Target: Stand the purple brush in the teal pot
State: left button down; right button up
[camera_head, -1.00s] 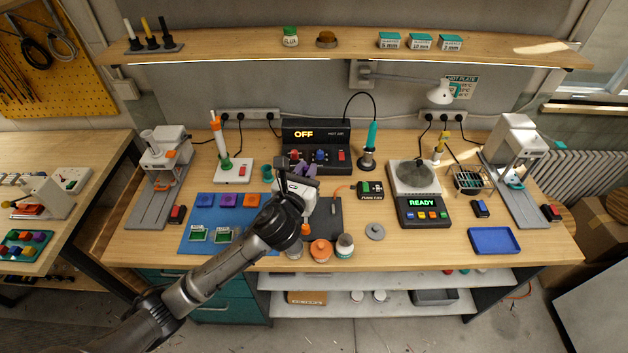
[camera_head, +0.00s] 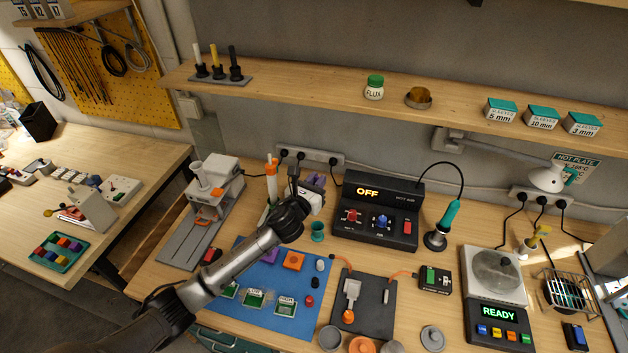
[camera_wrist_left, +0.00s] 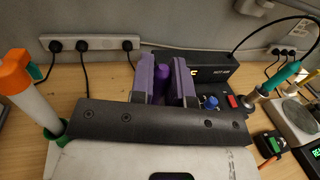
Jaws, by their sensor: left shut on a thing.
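The teal pot (camera_head: 318,231) stands on the bench at the back edge of the blue mat, left of the hot-air station, and looks empty. My left gripper (camera_head: 311,188) is above and just behind it in the picture. In the left wrist view the left gripper (camera_wrist_left: 163,88) is shut on the purple brush (camera_wrist_left: 162,72), whose purple end shows between the two fingers. The lower part of the brush is hidden by the gripper, and the pot is not visible in the left wrist view. My right gripper is not in view.
The hot-air station (camera_head: 376,214) is close on the right. A white stick with an orange top (camera_head: 271,183) stands close on the left. The blue mat (camera_head: 262,305) with small parts and a dark mat (camera_head: 378,305) lie in front. The shelf (camera_head: 300,88) overhangs behind.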

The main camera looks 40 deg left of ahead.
pick_arm(q)
jog(key=shift+s+d, duration=0.15)
jog(key=shift+d, duration=0.2)
notch_tip(320, 180, down, 12)
jog(key=b, duration=1.1)
jog(key=shift+f+h+b, duration=0.25)
jog(key=shift+h+b, duration=0.05)
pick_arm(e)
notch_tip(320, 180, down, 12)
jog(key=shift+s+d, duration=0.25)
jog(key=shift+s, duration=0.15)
pick_arm(q)
jog(key=shift+s+d, duration=0.1)
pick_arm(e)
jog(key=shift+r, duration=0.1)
pick_arm(q)
jog(key=shift+p, duration=0.55)
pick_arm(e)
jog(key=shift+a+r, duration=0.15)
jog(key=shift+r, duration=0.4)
pick_arm(q)
jog(key=c, duration=1)
grip_release()
